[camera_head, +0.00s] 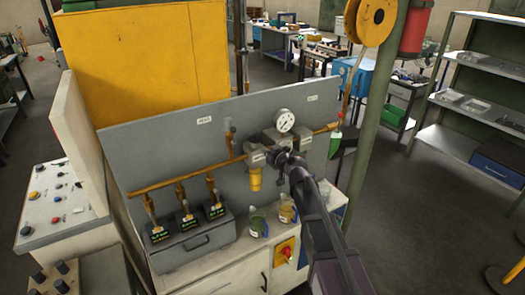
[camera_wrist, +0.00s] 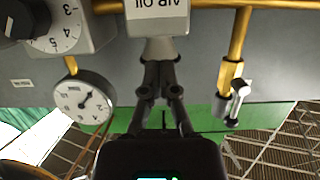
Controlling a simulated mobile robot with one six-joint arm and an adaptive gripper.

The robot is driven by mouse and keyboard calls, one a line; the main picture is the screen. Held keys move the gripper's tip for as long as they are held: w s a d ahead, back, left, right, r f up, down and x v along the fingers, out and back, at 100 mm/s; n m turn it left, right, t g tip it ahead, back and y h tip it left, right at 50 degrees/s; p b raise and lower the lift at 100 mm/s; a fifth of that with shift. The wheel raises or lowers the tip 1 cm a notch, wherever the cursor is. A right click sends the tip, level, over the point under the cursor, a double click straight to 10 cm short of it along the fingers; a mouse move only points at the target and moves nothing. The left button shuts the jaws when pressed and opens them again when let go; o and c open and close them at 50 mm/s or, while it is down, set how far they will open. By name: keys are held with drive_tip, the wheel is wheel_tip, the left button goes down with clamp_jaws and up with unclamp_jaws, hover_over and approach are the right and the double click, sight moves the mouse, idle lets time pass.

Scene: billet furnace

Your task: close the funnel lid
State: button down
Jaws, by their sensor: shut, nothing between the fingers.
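My gripper (camera_head: 284,160) is shut and empty in front of the grey panel, close to the air line's grey blocks. In the wrist view its fingers (camera_wrist: 158,70) are together just below a white-grey block labelled "AIR OIL" (camera_wrist: 155,40).
A white pressure gauge (camera_head: 284,120) sits above the blocks and also shows in the wrist view (camera_wrist: 82,103). Brass pipe (camera_head: 190,177) runs along the panel (camera_head: 150,155). A yellow bowl (camera_head: 255,180), a green bottle (camera_head: 335,143) and two jugs (camera_head: 258,224) are nearby.

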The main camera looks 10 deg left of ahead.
drive_tip(key=shift+s+d+f+b, duration=0.75)
drive_tip(key=shift+s+d+f, duration=0.1)
drive_tip(key=shift+f, duration=0.25)
drive_tip(key=s+d+f+m+g+h, duration=0.3)
drive_tip(key=s+d+f, duration=0.2)
drive_tip(key=s+d, duration=0.4)
drive_tip(key=s+d+f+m+g+h+b, duration=0.1)
drive_tip(key=s+d+f+g+h, duration=0.3)
drive_tip(key=s+d, duration=0.4)
drive_tip(key=s+d+f+m+g+h+b, duration=0.1)
drive_tip(key=s+d+f+m+g+h, duration=0.2)
drive_tip(key=s+d+f, duration=0.4)
drive_tip(key=s+d+m+g, duration=0.1)
drive_tip(key=s+d, duration=0.1)
drive_tip(key=d, duration=0.6)
drive_tip(key=shift+s+d+m, duration=0.3)
drive_tip(key=shift+s+d, duration=0.05)
drive_tip(key=shift+f, duration=0.1)
